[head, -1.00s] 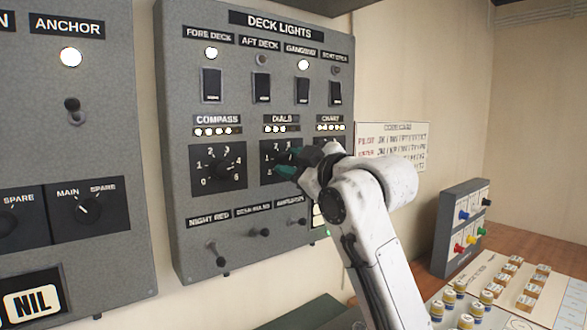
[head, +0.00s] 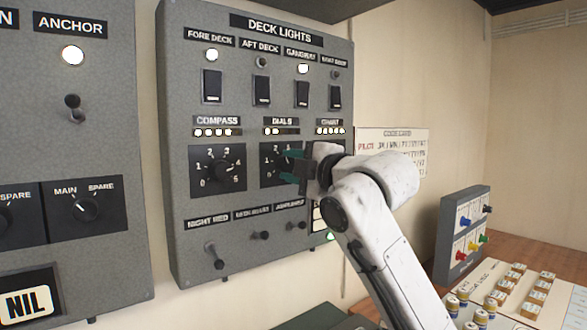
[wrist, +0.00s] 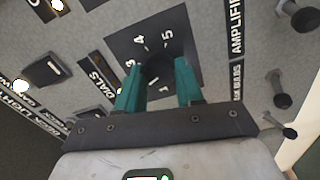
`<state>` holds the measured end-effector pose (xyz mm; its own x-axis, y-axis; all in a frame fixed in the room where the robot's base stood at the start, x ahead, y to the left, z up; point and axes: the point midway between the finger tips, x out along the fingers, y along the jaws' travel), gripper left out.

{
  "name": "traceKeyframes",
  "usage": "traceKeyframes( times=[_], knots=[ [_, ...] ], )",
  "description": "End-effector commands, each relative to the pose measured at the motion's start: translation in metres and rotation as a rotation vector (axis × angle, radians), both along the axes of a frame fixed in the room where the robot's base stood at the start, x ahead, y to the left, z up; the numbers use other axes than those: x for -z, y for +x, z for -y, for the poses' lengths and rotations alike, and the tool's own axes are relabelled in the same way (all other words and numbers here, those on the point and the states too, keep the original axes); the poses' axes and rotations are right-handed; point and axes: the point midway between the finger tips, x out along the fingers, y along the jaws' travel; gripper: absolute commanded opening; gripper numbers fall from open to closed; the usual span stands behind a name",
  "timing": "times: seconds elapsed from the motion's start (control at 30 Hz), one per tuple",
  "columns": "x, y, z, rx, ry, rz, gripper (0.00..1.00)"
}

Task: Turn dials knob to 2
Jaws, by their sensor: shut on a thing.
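The dials knob (wrist: 158,69) is a dark round knob on a black numbered plate, which shows below the DIALS label in the head view (head: 267,178). My gripper (head: 292,164) is at this plate, its teal fingers covering the knob and the plate's right part. In the wrist view my gripper (wrist: 158,82) has one finger on each side of the knob and is shut on it. The numbers 3, 4 and 5 show around it. The knob's pointer is hidden. In the lamp row (head: 279,132) above, the left lamps are lit and the right ones look dim.
The compass knob (head: 219,172) is on the left, its lamps lit. The chart lamps (head: 330,131) are lit; my gripper and arm hide the chart knob. Toggle switches (head: 260,236) stick out below. A desk with small jars (head: 480,318) and blocks is at lower right.

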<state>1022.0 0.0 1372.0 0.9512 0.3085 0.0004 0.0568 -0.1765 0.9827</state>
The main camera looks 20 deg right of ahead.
Motion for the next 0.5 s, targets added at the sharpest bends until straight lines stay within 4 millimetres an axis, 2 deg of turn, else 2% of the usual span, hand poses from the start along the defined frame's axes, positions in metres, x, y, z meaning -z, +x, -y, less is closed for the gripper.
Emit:
traceKeyframes(
  times=[0.47,0.5],
  knots=[
    [0.0027,0.0004,-0.0009,-0.001,-0.012,-0.002,0.06],
    [0.0027,0.0004,-0.0009,-0.001,-0.012,-0.002,0.40]
  ],
)
